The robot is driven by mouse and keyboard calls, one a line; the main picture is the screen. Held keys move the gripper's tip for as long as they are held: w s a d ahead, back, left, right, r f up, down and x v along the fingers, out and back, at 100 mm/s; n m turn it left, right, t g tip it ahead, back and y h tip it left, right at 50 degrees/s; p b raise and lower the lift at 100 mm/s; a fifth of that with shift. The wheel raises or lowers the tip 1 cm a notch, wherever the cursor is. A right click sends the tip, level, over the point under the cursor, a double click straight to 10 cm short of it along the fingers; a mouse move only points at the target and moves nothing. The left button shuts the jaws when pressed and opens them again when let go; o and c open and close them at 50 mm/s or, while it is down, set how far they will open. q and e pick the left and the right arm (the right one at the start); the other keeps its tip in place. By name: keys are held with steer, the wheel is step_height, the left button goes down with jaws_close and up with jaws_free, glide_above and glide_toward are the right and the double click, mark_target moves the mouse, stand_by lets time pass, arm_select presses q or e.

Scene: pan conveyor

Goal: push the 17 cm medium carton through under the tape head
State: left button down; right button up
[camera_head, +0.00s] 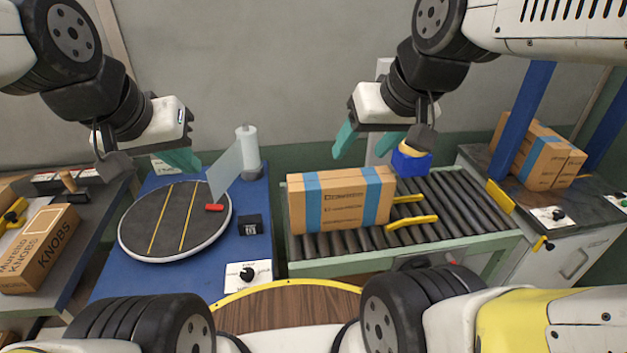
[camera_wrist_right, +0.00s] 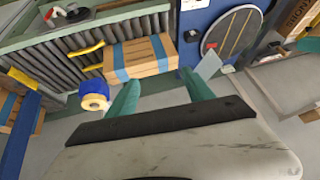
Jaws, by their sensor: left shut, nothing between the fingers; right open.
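The medium carton (camera_head: 341,204) is a brown box with two blue bands. It sits upright on the left part of the roller conveyor, and it also shows in the right wrist view (camera_wrist_right: 147,66). The tape head (camera_head: 411,162), blue with a tan roll, is behind and right of the carton; it also shows in the wrist view (camera_wrist_right: 95,96). My right gripper (camera_head: 362,150) is open and empty, above and behind the carton, apart from it in the wrist view. My left gripper (camera_head: 190,165) is shut and empty above the round turntable (camera_head: 140,245).
The conveyor (camera_head: 465,205) has two yellow guide bars (camera_head: 411,221) right of the carton, then free rollers. Taped cartons (camera_head: 545,160) stand on the right-hand table beside blue posts (camera_head: 528,115). A translucent panel (camera_head: 225,172) stands near the turntable. A knobs box (camera_head: 40,250) is far left.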

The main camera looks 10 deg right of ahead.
steer(key=w+a+n, duration=0.1)
steer(key=w, duration=0.1)
steer(key=w+a+n+g, duration=0.1)
steer(key=w+n, duration=0.1)
steer(key=w, duration=0.1)
steer(key=w+a+n, duration=0.1)
steer(key=w, duration=0.1)
steer(key=shift+w+f+n+g+h, duration=0.15)
steer(key=shift+f+n+g+h, duration=0.15)
steer(key=shift+f+g, duration=0.1)
steer(key=c, duration=1.1)
steer(key=w+a+n, duration=0.1)
steer(key=w+a+f+n, duration=0.1)
steer(key=w, duration=0.1)
steer(key=w+a+f+n+g, duration=0.1)
steer(key=w, duration=0.1)
jaws_close()
steer(key=w+a+f+n+g+h, duration=0.1)
steer(key=w+a+f+n+g, duration=0.1)
steer(key=w+a+f+n, duration=0.4)
steer(key=w+a+f+n+g+h, duration=0.1)
steer(key=w+a+f+n, duration=0.4)
steer(key=f, duration=0.4)
steer(key=d+f+m, duration=0.1)
steer(key=d+f, duration=0.2)
steer(key=f, duration=0.6)
steer(key=shift+s, duration=0.2)
